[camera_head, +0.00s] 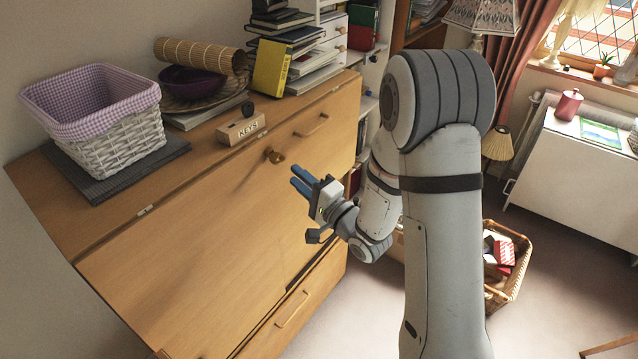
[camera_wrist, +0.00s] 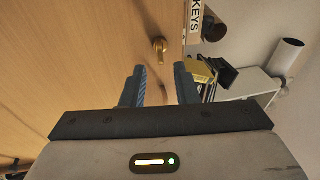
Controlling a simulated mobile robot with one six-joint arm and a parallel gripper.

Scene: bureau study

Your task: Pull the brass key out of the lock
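The brass key (camera_head: 274,155) sits in the lock near the top of the bureau's slanted wooden front (camera_head: 190,240). In the wrist view the brass key (camera_wrist: 160,46) shows ahead of my fingertips, roughly in line with the gap between them. My gripper (camera_head: 300,179) has two blue fingers and is a short way from the key, to its lower right in the head view. In the wrist view my gripper (camera_wrist: 161,70) is open, with nothing between its fingers. The key is not touched. The lock itself is mostly hidden behind the key.
A small wooden KEYS block (camera_head: 241,129) stands on the bureau top above the lock. A white wicker basket (camera_head: 115,140), a purple bowl (camera_head: 190,84) and books (camera_head: 271,68) are also up there. The space before the front is clear.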

